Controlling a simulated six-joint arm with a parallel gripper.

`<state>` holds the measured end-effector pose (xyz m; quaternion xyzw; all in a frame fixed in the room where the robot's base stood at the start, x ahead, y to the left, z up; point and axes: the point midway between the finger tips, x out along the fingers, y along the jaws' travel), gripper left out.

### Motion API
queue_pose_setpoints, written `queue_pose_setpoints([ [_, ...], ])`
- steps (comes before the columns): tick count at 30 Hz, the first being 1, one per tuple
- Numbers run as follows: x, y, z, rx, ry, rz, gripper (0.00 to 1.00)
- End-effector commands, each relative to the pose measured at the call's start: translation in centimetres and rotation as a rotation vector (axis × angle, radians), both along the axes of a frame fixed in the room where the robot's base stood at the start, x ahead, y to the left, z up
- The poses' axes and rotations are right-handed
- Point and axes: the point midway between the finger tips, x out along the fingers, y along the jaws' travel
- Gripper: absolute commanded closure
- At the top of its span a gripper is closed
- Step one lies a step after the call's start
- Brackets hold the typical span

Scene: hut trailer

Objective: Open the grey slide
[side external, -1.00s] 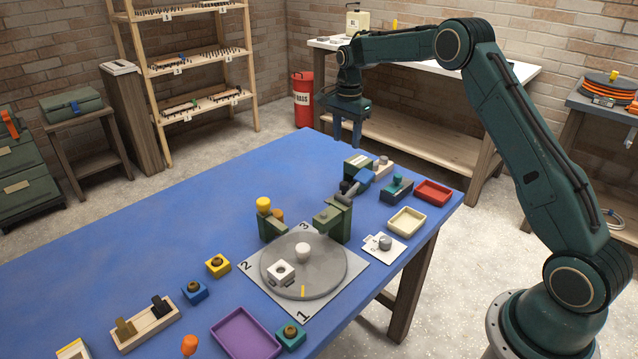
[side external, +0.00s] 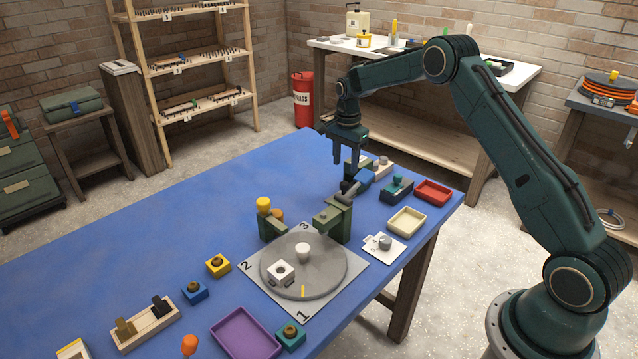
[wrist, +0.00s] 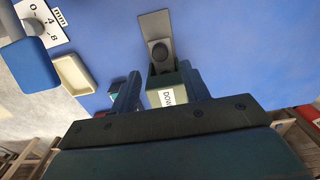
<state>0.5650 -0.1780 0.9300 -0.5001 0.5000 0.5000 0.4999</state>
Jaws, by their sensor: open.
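The grey slide (wrist: 155,25) is a flat strip with a round dark grey knob, seen in the wrist view. It reaches out from a green box (wrist: 165,95) with a white label that partly reads "DOW". In the side view the box (side external: 353,168) is partly covered by my gripper, and I cannot make out the slide clearly. My gripper (side external: 349,168) is open and points down just above or beside the box. In the wrist view its two fingers (wrist: 160,88) appear on either side of the box, with the knob beyond them; contact cannot be told.
A blue-ended grey shaft (side external: 366,179) on a green holder stands close by the gripper. A cream tray (side external: 406,222), a red tray (side external: 434,192) and a dark block with a teal knob (side external: 397,188) are to the right. The back-left of the blue table (side external: 230,190) is clear.

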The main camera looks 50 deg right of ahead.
Motion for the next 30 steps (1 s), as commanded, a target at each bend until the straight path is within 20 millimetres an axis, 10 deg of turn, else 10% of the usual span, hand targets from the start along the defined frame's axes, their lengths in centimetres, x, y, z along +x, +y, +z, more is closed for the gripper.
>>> queue_pose_setpoints([
  [12, 0.0, 0.0, -5.6, 0.000, 0.001, 0.000, 0.54],
  [27, 0.0, 0.0, -6.7, 0.000, -0.001, 0.000, 0.54],
  [30, 0.0, 0.0, -6.7, 0.000, -0.001, 0.000, 0.74],
])
